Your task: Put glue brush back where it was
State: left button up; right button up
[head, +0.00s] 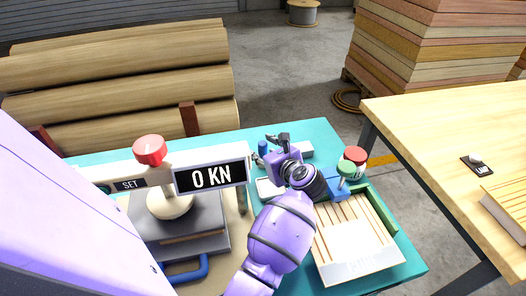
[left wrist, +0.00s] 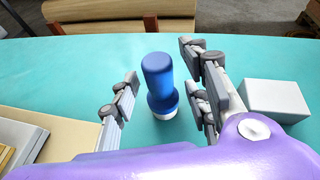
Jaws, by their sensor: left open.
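A short blue-handled thing with a flared collar and a white lower end, which looks like the glue brush (left wrist: 158,82), stands upright on the teal table top. In the head view its blue top (head: 263,148) shows beside my left gripper (head: 271,148). My left gripper (left wrist: 165,92) is open, with its fingers on either side of the blue thing. I see gaps on both sides, so it is not gripped. My right gripper is not in view.
A white block (left wrist: 275,98) lies right of the fingers. A press with a "0 KN" display (head: 211,177) stands left. A slatted tray (head: 358,262), a green knob (head: 346,168) and a red-lidded jar (head: 355,155) are right. A wooden table (head: 450,120) stands further right.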

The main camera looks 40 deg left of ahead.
pick_arm(q)
jog(key=b+v, duration=0.1)
jog(key=v, duration=0.9)
jog(key=shift+d+f, duration=0.1)
jog(key=shift+f, duration=0.05)
jog(key=shift+s+d+r, duration=0.3)
jog(key=shift+d+r, duration=0.1)
jog(key=shift+d, duration=0.15)
